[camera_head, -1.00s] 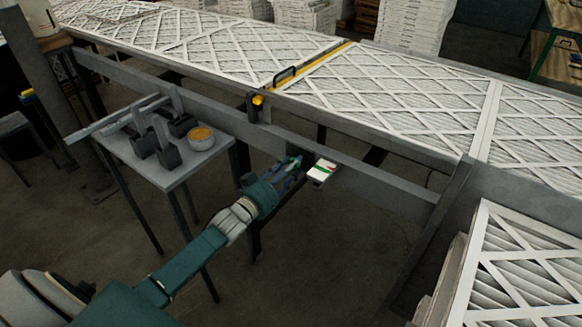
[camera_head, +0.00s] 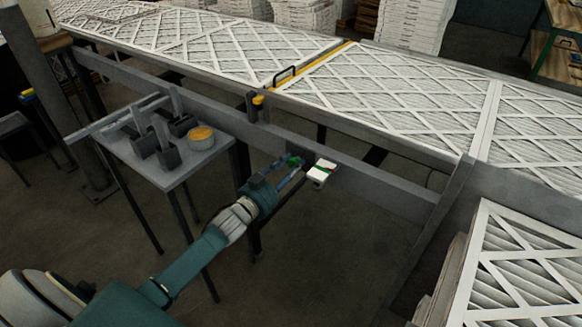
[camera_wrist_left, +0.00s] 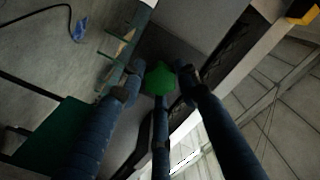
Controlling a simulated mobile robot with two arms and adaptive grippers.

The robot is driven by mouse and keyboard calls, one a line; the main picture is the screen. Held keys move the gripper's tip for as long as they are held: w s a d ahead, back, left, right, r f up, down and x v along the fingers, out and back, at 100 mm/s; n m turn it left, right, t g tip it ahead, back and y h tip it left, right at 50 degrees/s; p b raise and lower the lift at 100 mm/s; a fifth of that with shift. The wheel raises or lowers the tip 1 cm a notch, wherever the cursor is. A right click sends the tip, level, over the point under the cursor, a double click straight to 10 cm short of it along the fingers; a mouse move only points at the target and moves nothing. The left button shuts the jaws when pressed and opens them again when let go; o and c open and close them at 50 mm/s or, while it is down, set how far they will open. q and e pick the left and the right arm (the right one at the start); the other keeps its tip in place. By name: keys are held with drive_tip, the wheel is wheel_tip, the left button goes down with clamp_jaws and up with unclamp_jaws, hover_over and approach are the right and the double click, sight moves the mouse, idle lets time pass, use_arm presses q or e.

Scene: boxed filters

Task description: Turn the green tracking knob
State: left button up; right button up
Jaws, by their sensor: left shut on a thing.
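The green knob (camera_head: 294,161) is on the side of the conveyor frame, partly covered by my gripper's fingers in the head view. In the left wrist view the green knob (camera_wrist_left: 160,78) sits between the fingertips and is clearly visible. My left gripper (camera_head: 297,165) is shut on the knob, with blue fingers around it; in the wrist view the gripper (camera_wrist_left: 158,75) has its fingers on both sides and below the knob. My right gripper is not in view.
A white box with a green stripe (camera_head: 321,171) is just right of the knob. The conveyor (camera_head: 375,135) carries large white filters. A filter stack (camera_head: 520,270) is at lower right.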

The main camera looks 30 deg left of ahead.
use_arm(q)
drive_tip(key=shift+m, duration=1.2)
drive_tip(key=o, duration=1.2)
drive_tip(key=s, duration=0.4)
drive_tip(key=s+a, duration=0.1)
drive_tip(key=s, duration=0.7)
drive_tip(key=shift+a, duration=0.35)
